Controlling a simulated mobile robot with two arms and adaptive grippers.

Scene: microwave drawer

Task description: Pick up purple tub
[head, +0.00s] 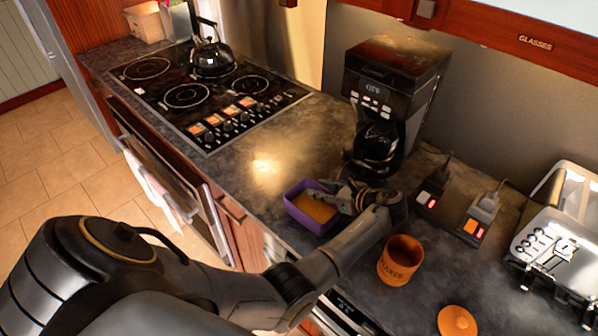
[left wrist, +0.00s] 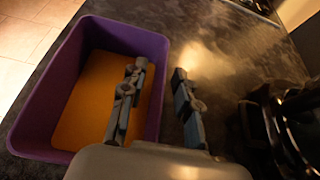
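The purple tub (head: 300,215) is a small rectangular open container with an orange-yellow inside, upright on the dark counter near its front edge. It fills the left of the left wrist view (left wrist: 38,105). My left gripper (head: 333,193) is at the tub's right side, low over the counter. In the left wrist view its fingers (left wrist: 160,68) are apart. One finger is over the tub's inside and the other is outside, with the tub's right wall between them. I see a gap on either side of the wall. My right gripper is not in view.
An orange canister (head: 400,261) stands right of my left forearm, with an orange lid (head: 457,321) nearby. A coffee maker (head: 396,88) stands behind the tub. A stove with a kettle (head: 212,58) is at back left. A toaster (head: 560,250) is at right. Counter between stove and tub is clear.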

